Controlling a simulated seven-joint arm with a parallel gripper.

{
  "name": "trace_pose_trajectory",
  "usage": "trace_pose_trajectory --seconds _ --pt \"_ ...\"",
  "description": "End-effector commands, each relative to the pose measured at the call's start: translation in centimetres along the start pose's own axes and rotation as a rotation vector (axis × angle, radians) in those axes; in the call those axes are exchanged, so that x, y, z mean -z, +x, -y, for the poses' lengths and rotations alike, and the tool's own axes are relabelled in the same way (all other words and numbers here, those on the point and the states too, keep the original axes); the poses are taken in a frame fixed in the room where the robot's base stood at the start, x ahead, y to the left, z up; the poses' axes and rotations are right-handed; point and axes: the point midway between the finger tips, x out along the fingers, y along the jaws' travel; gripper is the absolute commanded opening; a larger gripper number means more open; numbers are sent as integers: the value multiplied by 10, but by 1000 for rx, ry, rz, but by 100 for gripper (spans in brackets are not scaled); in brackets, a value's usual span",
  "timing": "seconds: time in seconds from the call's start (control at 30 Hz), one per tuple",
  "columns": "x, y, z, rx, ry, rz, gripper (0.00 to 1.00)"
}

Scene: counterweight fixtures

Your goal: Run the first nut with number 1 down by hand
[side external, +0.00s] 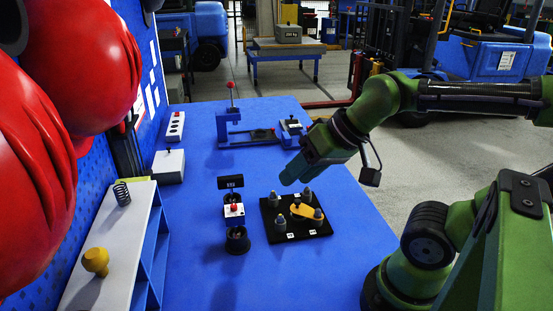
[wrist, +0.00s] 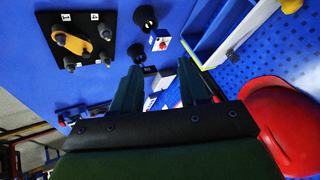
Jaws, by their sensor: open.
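A black square plate (side external: 299,228) lies on the blue table and also shows at the upper left of the wrist view (wrist: 84,49). Grey cone-topped nuts stand near its corners, one at front left (side external: 281,224) and one at right (side external: 318,214). A yellow-orange piece (side external: 304,212) with a dark knob lies among them.
Left of the plate stand a white box with a red button (side external: 234,210), a black display (side external: 230,182) and a dark round cup (side external: 238,243). A blue clamp frame (side external: 230,126) stands behind. A white shelf (side external: 110,250) lines the left. Table right of the plate is clear.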

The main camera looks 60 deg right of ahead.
Motion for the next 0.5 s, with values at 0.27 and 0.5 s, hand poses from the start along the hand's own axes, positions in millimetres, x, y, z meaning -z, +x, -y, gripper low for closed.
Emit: trace_pose_trajectory --seconds 0.27,0.5 --pt "18 19 -24 -68 50 101 44" --pt "58 33 -108 -254 -152 402 44"
